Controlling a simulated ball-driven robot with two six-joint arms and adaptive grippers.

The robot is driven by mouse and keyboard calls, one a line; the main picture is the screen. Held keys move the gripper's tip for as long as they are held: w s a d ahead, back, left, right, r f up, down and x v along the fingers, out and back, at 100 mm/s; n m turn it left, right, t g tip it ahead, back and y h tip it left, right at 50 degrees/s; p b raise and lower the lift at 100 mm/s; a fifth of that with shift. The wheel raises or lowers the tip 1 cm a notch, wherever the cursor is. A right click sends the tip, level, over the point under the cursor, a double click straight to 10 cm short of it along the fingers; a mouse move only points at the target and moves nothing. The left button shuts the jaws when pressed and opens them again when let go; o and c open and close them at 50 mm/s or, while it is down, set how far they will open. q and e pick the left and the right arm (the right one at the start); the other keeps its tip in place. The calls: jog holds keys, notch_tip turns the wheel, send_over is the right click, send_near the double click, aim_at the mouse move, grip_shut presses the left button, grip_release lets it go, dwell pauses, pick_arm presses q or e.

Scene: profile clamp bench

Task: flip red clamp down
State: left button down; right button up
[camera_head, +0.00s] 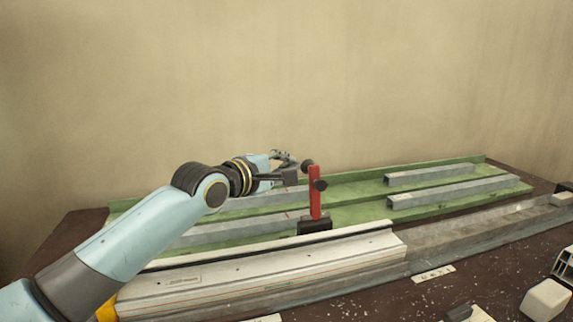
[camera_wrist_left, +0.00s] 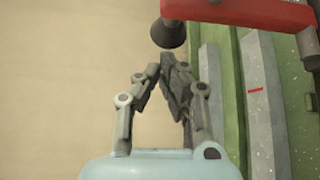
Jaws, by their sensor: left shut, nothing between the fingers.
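The red clamp (camera_head: 315,192) stands upright in the head view, its red lever raised above a black base (camera_head: 314,225). Dark round knobs sit near its upper end. In the left wrist view, the red lever (camera_wrist_left: 245,12) crosses the top edge, with a black conical tip (camera_wrist_left: 168,33) hanging from it. My left gripper (camera_head: 290,162) is behind and left of the lever's upper end. In the left wrist view, the gripper (camera_wrist_left: 170,62) is shut and empty, its fingertips close to the black tip. I cannot tell whether they touch it.
A green bench (camera_head: 360,215) holds several grey metal profiles (camera_head: 450,190). A long pale rail (camera_head: 270,268) lies in front of the clamp. White blocks (camera_head: 546,299) lie at the lower right. A bare wall stands behind; the air above the bench is free.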

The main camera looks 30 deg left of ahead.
jog(key=shift+d, duration=0.3)
pick_arm(q)
jog(key=shift+d, duration=0.1)
pick_arm(e)
jog(key=shift+w+r, duration=0.1)
pick_arm(q)
jog(key=shift+s+d+r+m, duration=0.15)
jog(key=shift+s+r+m, duration=0.05)
jog(key=shift+m, duration=0.1)
pick_arm(e)
jog(key=shift+r, duration=0.15)
